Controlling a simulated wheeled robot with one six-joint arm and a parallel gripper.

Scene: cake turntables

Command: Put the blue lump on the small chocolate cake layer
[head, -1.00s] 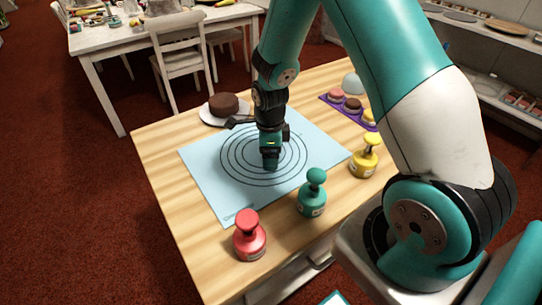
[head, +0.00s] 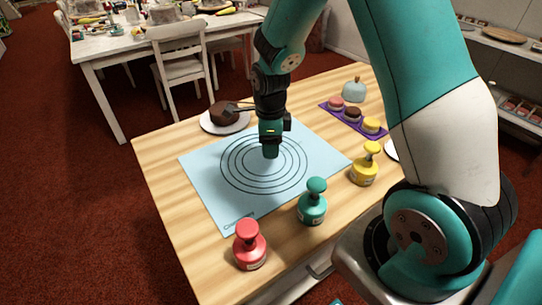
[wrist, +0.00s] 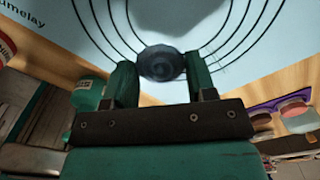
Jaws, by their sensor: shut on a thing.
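My gripper (head: 270,153) points down over the ringed middle of the pale blue mat. In the wrist view its two green fingers (wrist: 161,78) are shut on a dark, shaded blue-grey round lump (wrist: 161,62), apparently the blue lump. The lump is not made out in the head view. A chocolate cake layer (head: 224,113) lies on a white plate (head: 212,129) behind the mat, left of my gripper and partly hidden by a dark part of my wrist. A smaller chocolate layer (head: 352,115) sits between a pink and a yellow one on the purple tray (head: 341,117) at the right.
Red (head: 249,246), green (head: 312,203) and yellow (head: 365,166) pump-like bottles stand along the near and right side of the mat (head: 212,195). A pale blue dome with a knob (head: 353,91) stands behind the tray. The mat is otherwise clear.

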